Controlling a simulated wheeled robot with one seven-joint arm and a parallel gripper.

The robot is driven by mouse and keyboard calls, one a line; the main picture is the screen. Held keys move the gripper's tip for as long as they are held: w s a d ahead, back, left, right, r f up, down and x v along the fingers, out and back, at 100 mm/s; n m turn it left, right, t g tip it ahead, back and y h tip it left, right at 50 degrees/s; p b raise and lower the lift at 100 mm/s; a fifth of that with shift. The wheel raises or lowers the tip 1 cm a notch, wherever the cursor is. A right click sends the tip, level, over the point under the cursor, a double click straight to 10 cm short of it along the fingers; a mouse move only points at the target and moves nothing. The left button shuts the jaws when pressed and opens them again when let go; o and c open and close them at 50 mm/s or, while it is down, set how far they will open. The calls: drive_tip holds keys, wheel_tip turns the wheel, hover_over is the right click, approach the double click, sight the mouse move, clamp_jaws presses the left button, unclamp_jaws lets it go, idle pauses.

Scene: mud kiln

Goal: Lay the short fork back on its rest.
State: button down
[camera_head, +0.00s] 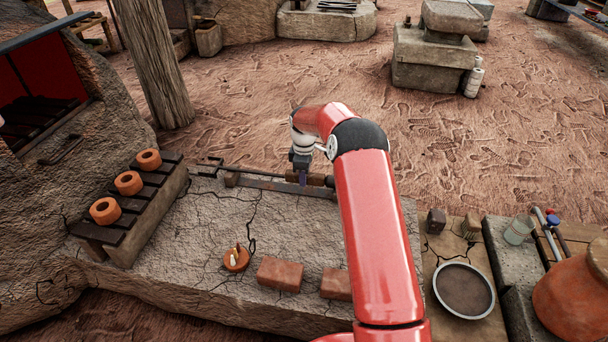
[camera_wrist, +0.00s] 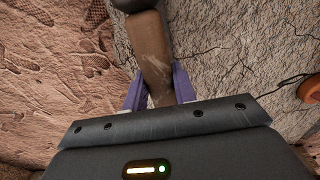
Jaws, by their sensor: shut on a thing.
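The fork shows in the head view as a thin dark rod (camera_head: 258,173) with a forked tip at the left and a brown wooden handle (camera_head: 318,180) at the right. My gripper (camera_head: 303,181) is shut on the handle, reaching down from above. In the wrist view the handle (camera_wrist: 152,55) runs between the purple fingers of my gripper (camera_wrist: 160,92). A small brown block (camera_head: 232,180) and a low grey bar (camera_head: 270,185) lie along the slab's back edge, close under the rod. I cannot tell whether the rod touches them, or which is the rest.
The cracked clay slab (camera_head: 205,245) bears two bricks (camera_head: 279,274) and a small orange dish (camera_head: 236,259). A dark slatted rack (camera_head: 157,181) with three clay rings stands left, by the kiln. A round pan (camera_head: 464,290) lies right. The slab's middle is mostly clear.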

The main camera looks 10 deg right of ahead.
drive_tip(key=c, duration=1)
unclamp_jaws()
drive_tip(key=shift+c, duration=0.2)
drive_tip(key=shift+f, duration=0.15)
wheel_tip(320, 180, up, 9)
drive_tip(key=p, duration=0.6)
drive_tip(key=shift+r, duration=0.2)
